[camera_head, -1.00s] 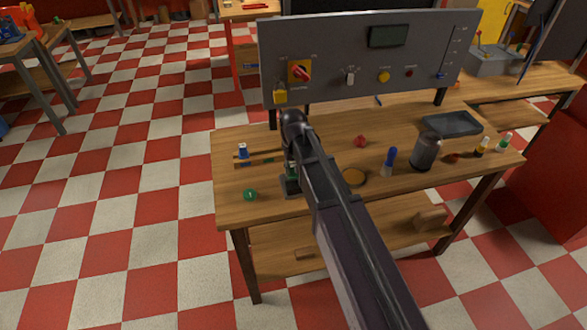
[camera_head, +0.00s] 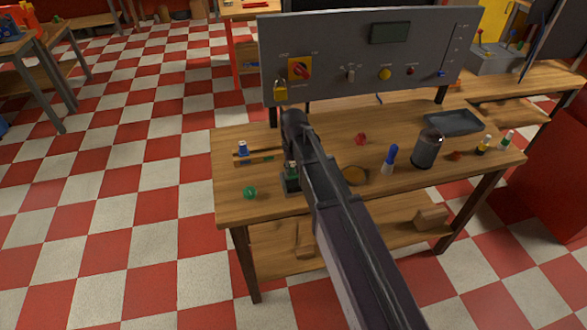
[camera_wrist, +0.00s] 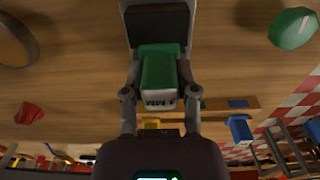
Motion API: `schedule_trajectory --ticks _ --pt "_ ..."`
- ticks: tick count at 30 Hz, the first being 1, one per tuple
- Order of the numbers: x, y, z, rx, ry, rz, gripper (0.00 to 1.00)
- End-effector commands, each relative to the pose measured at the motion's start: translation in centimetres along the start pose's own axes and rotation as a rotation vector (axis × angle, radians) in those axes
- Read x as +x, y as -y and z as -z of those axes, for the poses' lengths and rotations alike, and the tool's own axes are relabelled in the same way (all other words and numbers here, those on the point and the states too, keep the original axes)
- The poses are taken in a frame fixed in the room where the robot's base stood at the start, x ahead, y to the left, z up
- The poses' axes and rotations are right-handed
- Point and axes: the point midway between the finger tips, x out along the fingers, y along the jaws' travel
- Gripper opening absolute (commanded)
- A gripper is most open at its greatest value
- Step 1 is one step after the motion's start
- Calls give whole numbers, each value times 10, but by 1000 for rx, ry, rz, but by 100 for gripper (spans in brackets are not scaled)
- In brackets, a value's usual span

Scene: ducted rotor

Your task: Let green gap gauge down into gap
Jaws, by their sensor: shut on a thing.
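The green gap gauge (camera_wrist: 158,80) is a green block with a pale, marked end face. It sits between the two fingers of my gripper (camera_wrist: 160,72), which is shut on it. A grey fixture (camera_wrist: 127,12) with a dark recess stands just beyond the gauge in the wrist view. The gauge's far end overlaps the fixture's near edge; I cannot tell whether it is inside the gap. In the head view the grey fixture (camera_head: 291,186) shows at the bench's front left, and my arm hides most of the gripper and gauge.
A green round piece (camera_head: 250,192) lies left of the fixture on the wooden bench (camera_head: 235,208). A wooden strip with a blue piece (camera_head: 242,147) lies behind it. A red knob (camera_head: 360,139), blue-topped bottle (camera_head: 390,158) and dark jar (camera_head: 425,150) stand right. A grey panel (camera_head: 335,60) rises behind.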

Motion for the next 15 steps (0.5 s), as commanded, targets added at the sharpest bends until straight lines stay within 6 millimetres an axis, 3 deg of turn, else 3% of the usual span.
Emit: schedule_trajectory --ticks 15 --pt "6 0 0 0 0 0 0"
